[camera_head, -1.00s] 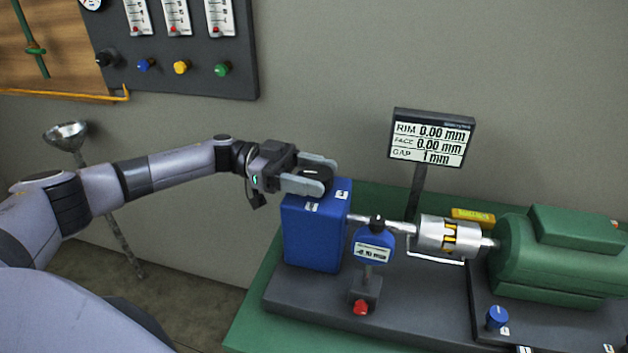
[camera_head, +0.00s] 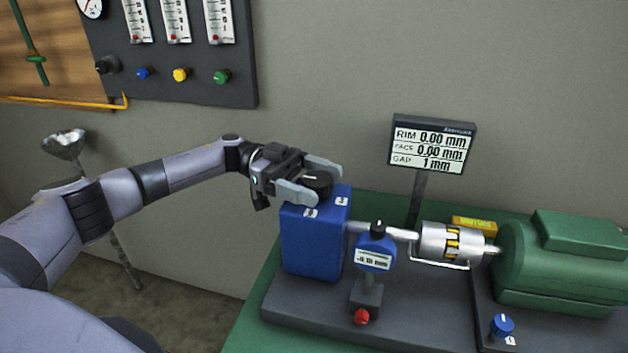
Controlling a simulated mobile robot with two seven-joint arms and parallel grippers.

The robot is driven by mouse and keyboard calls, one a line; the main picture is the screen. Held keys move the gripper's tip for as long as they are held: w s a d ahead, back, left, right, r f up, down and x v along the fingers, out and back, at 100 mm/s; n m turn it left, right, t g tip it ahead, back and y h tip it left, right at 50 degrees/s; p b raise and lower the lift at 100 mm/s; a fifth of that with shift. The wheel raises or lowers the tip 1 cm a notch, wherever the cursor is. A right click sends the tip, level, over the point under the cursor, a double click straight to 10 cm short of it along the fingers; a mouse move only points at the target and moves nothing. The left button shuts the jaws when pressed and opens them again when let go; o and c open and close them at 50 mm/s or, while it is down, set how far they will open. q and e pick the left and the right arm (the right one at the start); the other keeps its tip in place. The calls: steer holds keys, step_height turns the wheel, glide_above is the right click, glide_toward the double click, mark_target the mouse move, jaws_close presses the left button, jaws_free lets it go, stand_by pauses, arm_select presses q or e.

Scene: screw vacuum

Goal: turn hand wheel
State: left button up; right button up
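The black hand wheel (camera_head: 317,184) sits flat on top of a blue box (camera_head: 312,245) with small white labels. My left gripper (camera_head: 328,186) reaches in from the left with one finger on the far side of the wheel and one on the near side. It appears shut on the wheel; the exact contact is partly hidden. A shaft runs right from the box to a silver coupling (camera_head: 434,242) with yellow inserts. A blue dial gauge (camera_head: 376,255) stands in front of the shaft, and its small display shows a negative value. My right gripper is not in view.
A display (camera_head: 432,145) reads rim 0.00 mm, face 0.00 mm, gap 1 mm. A green motor (camera_head: 560,262) stands right, with a blue knob (camera_head: 501,325) before it. A panel (camera_head: 190,90) with coloured knobs hangs on the wall.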

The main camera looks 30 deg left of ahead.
mark_target(304, 178)
arm_select(q)
steer(key=a+b, duration=0.2)
steer(key=a, duration=0.5)
stand_by(0.3)
steer(key=shift+a, duration=0.1)
stand_by(0.4)
